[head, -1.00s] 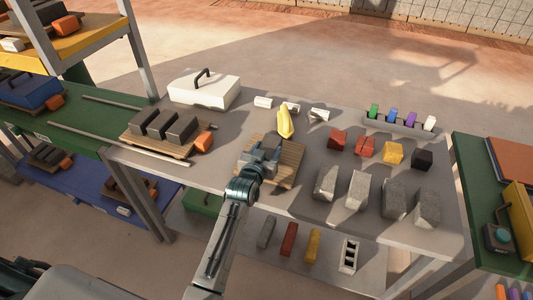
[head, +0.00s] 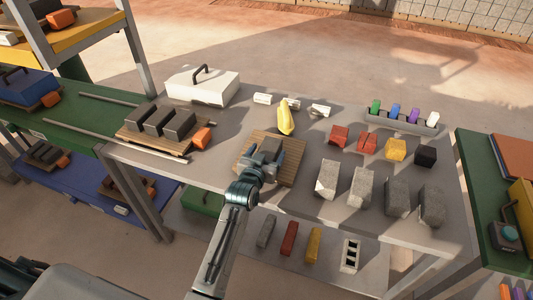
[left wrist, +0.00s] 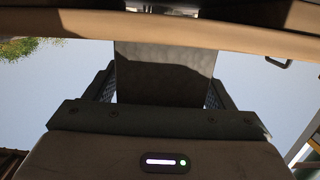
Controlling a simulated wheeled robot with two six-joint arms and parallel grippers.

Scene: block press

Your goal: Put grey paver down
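A wooden pallet (head: 290,174) lies on the grey table, left of its middle. My left gripper (head: 264,164) is over the pallet, pointing down at it. It is shut on a grey paver (head: 270,147), part of which is hidden by the gripper in the head view. In the left wrist view the paver (left wrist: 165,75) sits between both fingers, its far end at a wooden board edge (left wrist: 160,27). I cannot tell whether the paver rests on the pallet or is just above it. My right gripper is not in view.
A yellow object (head: 285,118) stands at the pallet's back edge. Several tall grey blocks (head: 362,184) and small coloured blocks (head: 367,142) are to the right. Another pallet with dark blocks (head: 160,121) and a white box (head: 202,89) are to the left.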

